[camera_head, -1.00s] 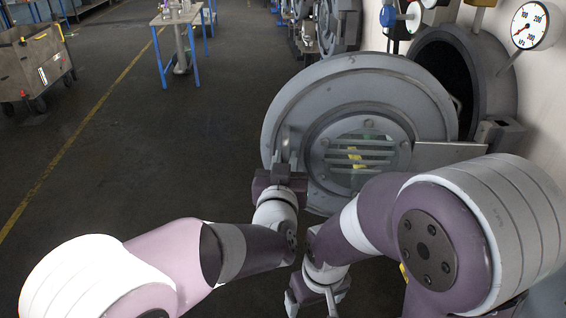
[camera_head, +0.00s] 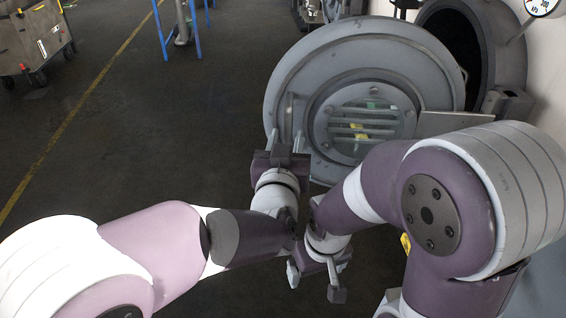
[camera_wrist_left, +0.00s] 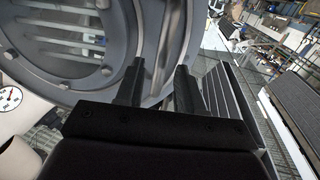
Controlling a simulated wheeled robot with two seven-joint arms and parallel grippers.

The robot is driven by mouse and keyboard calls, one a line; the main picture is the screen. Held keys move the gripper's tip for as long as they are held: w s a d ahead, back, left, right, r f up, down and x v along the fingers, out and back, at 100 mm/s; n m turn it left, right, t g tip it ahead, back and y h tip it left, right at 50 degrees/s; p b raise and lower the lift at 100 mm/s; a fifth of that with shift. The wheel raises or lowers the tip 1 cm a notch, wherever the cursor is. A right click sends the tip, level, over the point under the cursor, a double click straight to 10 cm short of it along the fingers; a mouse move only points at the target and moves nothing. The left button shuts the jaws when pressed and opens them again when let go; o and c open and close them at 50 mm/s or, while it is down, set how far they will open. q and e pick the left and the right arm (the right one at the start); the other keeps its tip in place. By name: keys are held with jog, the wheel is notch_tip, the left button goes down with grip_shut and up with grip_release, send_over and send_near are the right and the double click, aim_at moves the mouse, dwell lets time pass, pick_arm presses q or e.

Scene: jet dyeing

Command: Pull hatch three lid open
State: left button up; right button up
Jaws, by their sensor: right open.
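The hatch lid (camera_head: 290,75), a big round grey disc with a slatted window, stands swung away from its dark round opening (camera_head: 455,45). The lid also fills the upper left of the left wrist view (camera_wrist_left: 110,85). Its bar handle (camera_wrist_left: 165,45) shows there just beyond my left fingertips, roughly in line with the gap. My left gripper (camera_head: 280,155) is open, its fingers (camera_wrist_left: 160,85) apart with nothing clearly between them, close in front of the lid's lower left. My right gripper (camera_head: 314,284) is open and empty, low in front of the lid. I cannot read a hatch number.
A gauge (camera_head: 541,4) is on the wall at the upper right. A cart (camera_head: 35,45) stands at the far upper left, and a blue-legged table (camera_head: 163,30) is at the back. The dark floor left of the lid is clear.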

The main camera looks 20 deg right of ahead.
pick_arm(q)
jog(key=v, duration=0.9)
jog(key=shift+b, duration=0.45)
jog(key=shift+w, duration=0.1)
jog(key=w+a+f+n+g+y+p, duration=0.1)
jog(key=a+f+g+y+p, duration=0.15)
jog(key=a+f+g, duration=0.55)
jog(key=w+a+f+n+g+y+p, duration=0.1)
jog(key=a+f+y, duration=0.3)
jog(key=a, duration=0.8)
jog(key=s+a+f+n+g+y, duration=0.1)
jog(key=s+a+f+g, duration=0.4)
jog(key=s+a, duration=0.5)
jog(key=shift+a+n+g+p, duration=0.45)
jog(key=shift+a+n+g, duration=0.15)
jog(key=shift+a+n, duration=0.35)
jog(key=shift+r, duration=0.1)
